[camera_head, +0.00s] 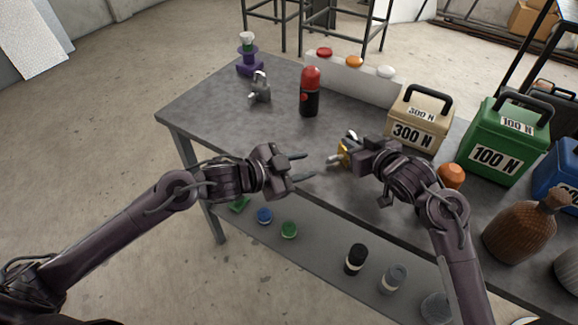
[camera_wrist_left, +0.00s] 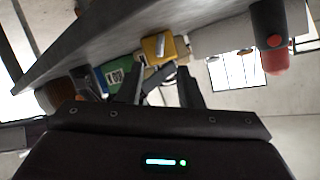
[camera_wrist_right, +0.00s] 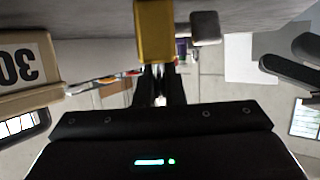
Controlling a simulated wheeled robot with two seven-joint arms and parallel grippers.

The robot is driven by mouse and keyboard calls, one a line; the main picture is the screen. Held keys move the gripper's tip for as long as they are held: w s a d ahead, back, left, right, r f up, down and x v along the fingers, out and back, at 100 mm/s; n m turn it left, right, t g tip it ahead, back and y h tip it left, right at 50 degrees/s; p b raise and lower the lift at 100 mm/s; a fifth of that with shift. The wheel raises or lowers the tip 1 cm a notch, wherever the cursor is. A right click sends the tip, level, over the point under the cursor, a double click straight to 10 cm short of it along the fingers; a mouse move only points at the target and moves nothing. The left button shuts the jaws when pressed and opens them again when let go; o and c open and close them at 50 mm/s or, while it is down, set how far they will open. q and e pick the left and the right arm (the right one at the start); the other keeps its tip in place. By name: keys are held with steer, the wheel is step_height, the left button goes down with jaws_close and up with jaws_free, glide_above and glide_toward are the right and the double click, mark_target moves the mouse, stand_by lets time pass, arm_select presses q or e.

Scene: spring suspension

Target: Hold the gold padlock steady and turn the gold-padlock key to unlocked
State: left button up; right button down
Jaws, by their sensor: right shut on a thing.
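The gold padlock (camera_head: 343,154) stands near the front edge of the grey table, its silver shackle partly visible behind my right gripper (camera_head: 353,151). My right gripper is shut on the gold padlock; its body also fills the upper middle of the right wrist view (camera_wrist_right: 155,32). A small grey key (camera_head: 333,159) sticks out from the padlock's left side, towards my left gripper. In the left wrist view the key (camera_wrist_left: 161,45) lies against the gold face. My left gripper (camera_head: 310,165) is open and empty, a short gap left of the key.
A grey padlock (camera_head: 260,90) and a black-and-red bottle (camera_head: 310,95) stand farther back. A beige 300 N weight (camera_head: 418,120), a green 100 N weight (camera_head: 507,140) and an orange knob (camera_head: 450,176) are at right. The table's left middle is clear.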

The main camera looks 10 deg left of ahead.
arm_select(q)
steer(key=v, duration=0.4)
steer(key=shift+d, duration=0.1)
steer(key=n+g+y, duration=0.1)
steer(key=y, duration=0.3)
glide_toward(330, 159)
steer(key=shift+g+y, duration=0.3)
steer(key=x, duration=1)
steer(key=shift+w+d+r, duration=0.15)
steer(key=shift+d+r, duration=0.05)
steer(key=shift+r, duration=0.1)
jaws_close()
